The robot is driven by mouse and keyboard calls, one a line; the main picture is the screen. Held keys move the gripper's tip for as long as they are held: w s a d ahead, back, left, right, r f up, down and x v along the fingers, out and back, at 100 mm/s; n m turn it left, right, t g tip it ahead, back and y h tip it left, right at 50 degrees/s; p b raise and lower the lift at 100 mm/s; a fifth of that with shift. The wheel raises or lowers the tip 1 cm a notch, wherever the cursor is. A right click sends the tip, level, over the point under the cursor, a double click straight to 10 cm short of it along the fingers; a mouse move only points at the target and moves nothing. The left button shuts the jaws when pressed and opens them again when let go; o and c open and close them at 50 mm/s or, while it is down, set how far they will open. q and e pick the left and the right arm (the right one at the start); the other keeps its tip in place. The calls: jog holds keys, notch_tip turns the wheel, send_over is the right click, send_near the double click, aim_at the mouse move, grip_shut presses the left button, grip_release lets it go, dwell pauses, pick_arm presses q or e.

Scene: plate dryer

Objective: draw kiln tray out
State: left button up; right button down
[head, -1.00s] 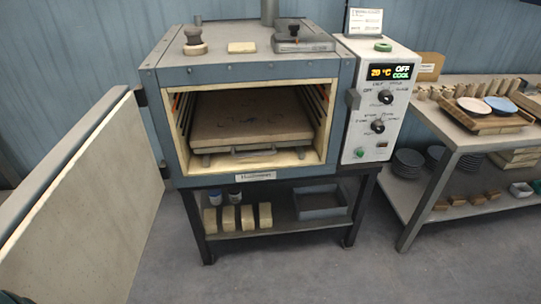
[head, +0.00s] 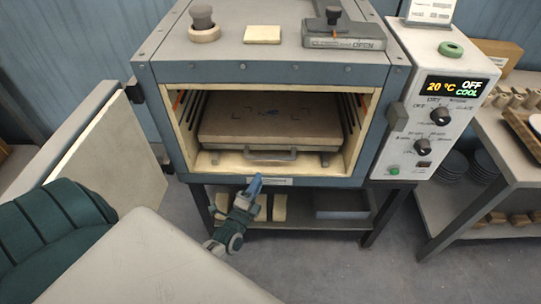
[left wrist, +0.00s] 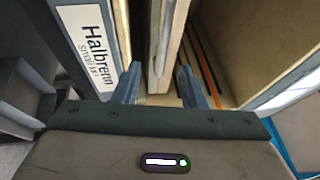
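My left gripper (head: 256,183) is in front of the kiln, below the handle and near the name label, apart from the handle in the head view. In the left wrist view its two fingers (left wrist: 160,82) stand apart with nothing clearly held between them. My right gripper is not in view.
The kiln door (head: 95,145) stands open at the left. The control box (head: 440,110) at the right reads 20 °C, OFF, COOL. The label (left wrist: 92,45) on the kiln front is close in the wrist view. A workbench (head: 490,150) stands at the right.

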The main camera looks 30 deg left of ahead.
aim_at(270, 156)
pick_arm(q)
jog(key=x, duration=1)
jog(key=shift+w+a+r+p, duration=0.1)
jog(key=shift+w+r+p, duration=0.15)
jog(key=shift+w+p, duration=0.1)
jog(key=shift+s, duration=0.1)
jog(key=shift+c, duration=0.5)
grip_shut()
